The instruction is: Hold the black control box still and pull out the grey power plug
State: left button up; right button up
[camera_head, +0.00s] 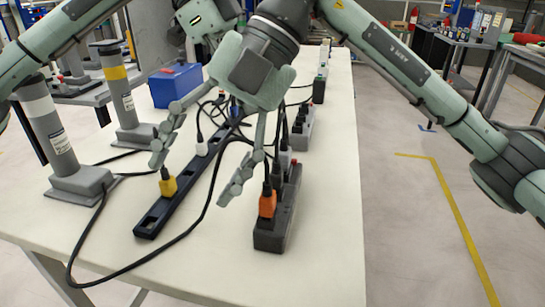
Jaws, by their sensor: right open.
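My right gripper (191,182) is open, fingers wide apart and pointing down over the table, with nothing between the tips. One finger hangs above a yellow plug in a long dark blue power strip (152,219). The other is left of a dark grey power strip (272,240) with an orange plug. A grey plug (285,160) appears to sit in that strip, behind the orange one. A small black box (319,90) stands farther back; I cannot tell if it is the control box. My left gripper (203,17) is at the top, its fingers hidden behind the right arm.
Grey posts (68,150) on square bases stand at the left of the white table (310,275). A blue box (176,86) stands behind them. Black cables (200,222) loop across the table between strips and posts. The front right of the table is clear.

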aim_at(273, 212)
jog(key=w+d+f+t+h, duration=0.1)
jog(key=d+h, duration=0.1)
jog(key=w+d+f+m+t+h, duration=0.1)
jog(key=w+d+h, duration=0.1)
jog(key=d, duration=0.1)
jog(key=w+d+f+m+t+h, duration=0.1)
jog(key=d+t+h, duration=0.1)
jog(key=d, duration=0.1)
jog(key=shift+w+d+f, duration=0.2)
jog(key=shift+f, duration=0.05)
jog(key=shift+w+d+f, duration=0.1)
jog(key=shift+d+f, duration=0.1)
jog(key=shift+f, duration=0.05)
notch_tip(273, 212, down, 7)
jog(key=shift+f, duration=0.15)
jog(key=shift+c, duration=0.4)
